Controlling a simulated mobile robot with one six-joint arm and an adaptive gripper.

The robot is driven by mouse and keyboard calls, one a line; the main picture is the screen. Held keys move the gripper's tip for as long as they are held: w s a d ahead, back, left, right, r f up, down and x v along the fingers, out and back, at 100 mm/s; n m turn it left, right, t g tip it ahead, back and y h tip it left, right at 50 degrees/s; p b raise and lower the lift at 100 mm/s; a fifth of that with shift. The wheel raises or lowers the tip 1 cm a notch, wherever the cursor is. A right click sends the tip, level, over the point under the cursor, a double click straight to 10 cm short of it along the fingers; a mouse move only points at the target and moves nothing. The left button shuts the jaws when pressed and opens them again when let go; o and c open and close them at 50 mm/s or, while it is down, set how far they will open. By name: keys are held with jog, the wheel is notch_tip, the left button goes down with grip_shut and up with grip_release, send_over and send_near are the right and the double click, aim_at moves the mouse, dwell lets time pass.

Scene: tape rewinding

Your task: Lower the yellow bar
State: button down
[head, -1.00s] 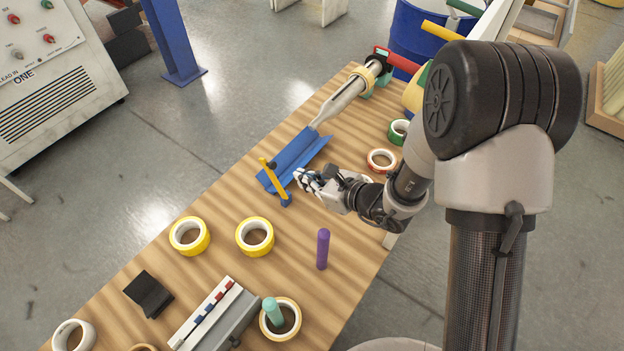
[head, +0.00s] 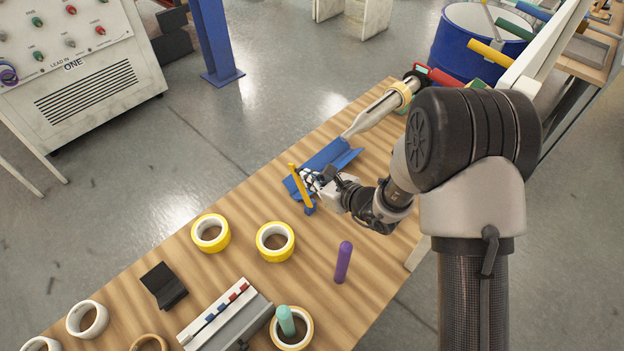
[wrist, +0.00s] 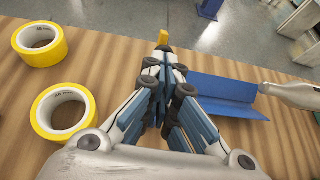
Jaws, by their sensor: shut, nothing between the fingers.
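The yellow bar (head: 299,184) stands raised and slightly tilted at the near end of the blue angled trough (head: 330,161). It rises from a small blue base on the wooden table. My gripper (head: 312,182) is shut and empty, right beside the bar on its right; I cannot tell whether they touch. In the wrist view the shut fingers (wrist: 160,95) point forward. Only the yellow tip of the bar (wrist: 163,37) shows beyond them; the rest is hidden. The blue trough (wrist: 228,95) lies to the fingers' right.
Two yellow tape rolls (head: 211,232) (head: 275,241) lie on the wooden table (head: 240,265), left of and nearer than the bar. A grey-white tool with coloured buttons (head: 225,315) lies in front. A grey cone (head: 372,113) extends behind the trough.

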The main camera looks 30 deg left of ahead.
aim_at(294, 169)
jog(key=shift+a+r, duration=0.1)
jog(key=shift+w+a+r+g+h+p, duration=0.1)
jog(key=shift+w+a+g+h+p, duration=0.15)
jog(key=shift+a+h+p, duration=0.6)
jog(key=shift+w+a+r+g+h+p, duration=0.1)
jog(key=shift+w+a+g+h+p, duration=0.15)
jog(key=shift+a+h+p, duration=0.55)
jog(key=shift+w+a+f+h+p, duration=0.1)
jog(key=shift+a+f+h+p, duration=0.1)
jog(key=shift+a+p, duration=0.3)
jog(key=shift+w+a+f+h+p, duration=0.1)
jog(key=shift+a+h+p, duration=0.05)
jog(key=shift+a+p, duration=0.3)
jog(key=a+r+b+x, duration=0.1)
jog(key=b+x, duration=0.2)
jog(key=x, duration=0.6)
jog(key=shift+s+a+b, duration=0.2)
jog(key=shift+a+b, duration=0.1)
jog(key=shift+f, duration=0.15)
jog(key=v, duration=1.2)
jog(key=shift+w, duration=0.2)
